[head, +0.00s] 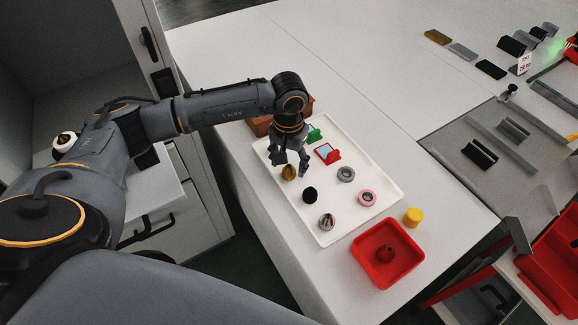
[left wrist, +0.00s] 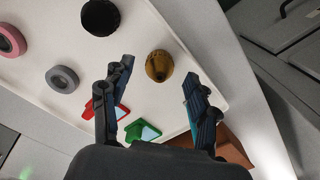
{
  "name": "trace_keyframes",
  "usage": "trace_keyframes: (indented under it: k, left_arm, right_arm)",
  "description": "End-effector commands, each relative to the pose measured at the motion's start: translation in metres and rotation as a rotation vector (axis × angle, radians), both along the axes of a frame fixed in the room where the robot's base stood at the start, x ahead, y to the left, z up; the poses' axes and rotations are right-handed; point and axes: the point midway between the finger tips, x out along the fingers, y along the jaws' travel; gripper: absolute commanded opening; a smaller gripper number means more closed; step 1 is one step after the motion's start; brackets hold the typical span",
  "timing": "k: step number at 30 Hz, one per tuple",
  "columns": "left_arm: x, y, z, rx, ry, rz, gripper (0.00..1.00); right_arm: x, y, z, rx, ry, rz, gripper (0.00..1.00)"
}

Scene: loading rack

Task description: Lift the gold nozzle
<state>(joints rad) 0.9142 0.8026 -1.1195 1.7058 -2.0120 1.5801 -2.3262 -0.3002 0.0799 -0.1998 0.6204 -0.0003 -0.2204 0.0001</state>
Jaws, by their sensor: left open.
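The gold nozzle (head: 289,173) stands on the white tray (head: 331,237) near its left edge in the head view. It also shows in the left wrist view (left wrist: 159,66), just beyond the fingertips and nearer the right finger. My left gripper (head: 291,168) is open and empty above the tray, pointing down close to the nozzle. In the left wrist view its two fingers (left wrist: 157,78) are spread wide, and I see no contact with the nozzle. My right gripper is not in view.
The tray also holds a black round piece (head: 309,195), a grey ring (head: 345,174), a pink ring (head: 366,198), a striped piece (head: 326,222), and red (head: 327,153) and green (head: 314,134) pieces. A red bin (head: 362,256) and yellow cylinder (head: 413,217) stand beside it.

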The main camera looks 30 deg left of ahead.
Motion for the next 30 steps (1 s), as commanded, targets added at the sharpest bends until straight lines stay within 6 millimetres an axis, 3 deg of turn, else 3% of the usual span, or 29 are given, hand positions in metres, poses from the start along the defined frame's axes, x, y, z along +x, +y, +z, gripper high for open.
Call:
trace_keyframes:
  k: [1, 6, 13, 21, 30]
  left_arm:
    - [-0.001, 0.000, -0.004, -0.001, 0.005, 0.000, 0.60]
    - [0.000, 0.000, -0.022, -0.001, 0.001, 0.001, 0.60]
    - [0.000, 0.000, -0.024, -0.001, -0.002, 0.000, 0.60]
    - [0.000, 0.000, -0.024, -0.001, -0.001, 0.001, 0.05]
    - [0.000, 0.000, -0.023, -0.001, -0.002, 0.001, 0.02]
  right_arm:
    - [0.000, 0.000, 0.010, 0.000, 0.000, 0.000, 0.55]
    - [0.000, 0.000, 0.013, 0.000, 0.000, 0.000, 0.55]
    - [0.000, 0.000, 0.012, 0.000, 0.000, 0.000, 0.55]
    - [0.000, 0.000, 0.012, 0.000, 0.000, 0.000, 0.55]
    - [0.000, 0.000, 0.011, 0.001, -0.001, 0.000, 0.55]
